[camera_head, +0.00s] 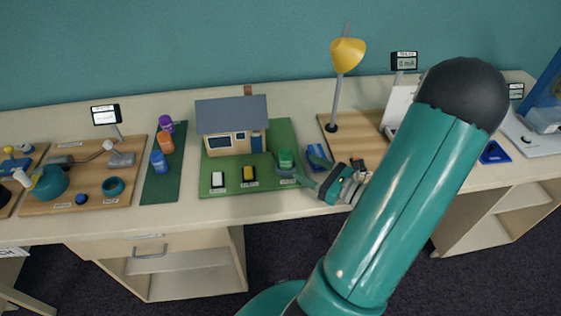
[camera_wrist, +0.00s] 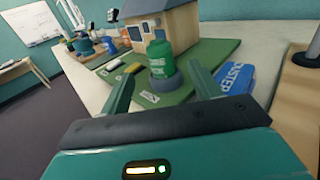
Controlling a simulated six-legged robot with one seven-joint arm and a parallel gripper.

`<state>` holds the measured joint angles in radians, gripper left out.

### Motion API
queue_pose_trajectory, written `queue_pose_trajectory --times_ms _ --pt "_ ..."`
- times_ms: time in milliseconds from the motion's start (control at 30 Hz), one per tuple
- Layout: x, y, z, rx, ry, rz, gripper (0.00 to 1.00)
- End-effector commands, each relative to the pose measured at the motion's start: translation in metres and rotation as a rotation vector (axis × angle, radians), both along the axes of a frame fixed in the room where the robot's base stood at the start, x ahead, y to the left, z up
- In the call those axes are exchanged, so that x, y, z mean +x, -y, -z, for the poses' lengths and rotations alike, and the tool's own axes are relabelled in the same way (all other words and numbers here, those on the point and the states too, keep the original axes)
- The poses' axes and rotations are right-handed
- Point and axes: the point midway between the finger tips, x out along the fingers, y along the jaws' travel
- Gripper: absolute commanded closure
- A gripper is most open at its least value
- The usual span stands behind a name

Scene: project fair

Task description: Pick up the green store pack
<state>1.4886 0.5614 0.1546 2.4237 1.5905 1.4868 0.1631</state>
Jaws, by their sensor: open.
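The green store pack (camera_head: 286,159) is a short green cylinder with a narrower top, standing upright in a dark grey round base (camera_head: 287,172). It sits at the front right of the green board (camera_head: 222,188), and shows in the middle of the wrist view (camera_wrist: 160,60). My gripper (camera_head: 299,169) is open and empty, just to the right of the pack in the head view. In the wrist view its two fingers (camera_wrist: 161,76) point toward the pack, one to each side of the line to it. I see no contact with the pack.
A model house (camera_head: 232,125) stands behind the pack. White (camera_head: 218,180) and yellow (camera_head: 249,175) blocks lie to its left. A blue lettered block (camera_wrist: 236,76) lies close by the right finger. A yellow lamp (camera_head: 347,53) rises at the back right.

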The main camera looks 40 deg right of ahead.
Motion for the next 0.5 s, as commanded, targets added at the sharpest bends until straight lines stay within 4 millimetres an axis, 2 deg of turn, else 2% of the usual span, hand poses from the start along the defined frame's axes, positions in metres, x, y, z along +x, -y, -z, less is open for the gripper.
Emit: queue_pose_trajectory --times_ms 100,200,500 --pt "0.024 -0.005 0.0 0.0 0.0 -0.003 0.37" --pt "0.039 -0.008 0.0 -0.001 -0.001 -0.002 0.37" --pt "0.067 -0.018 -0.001 -0.001 -0.001 -0.006 0.37"
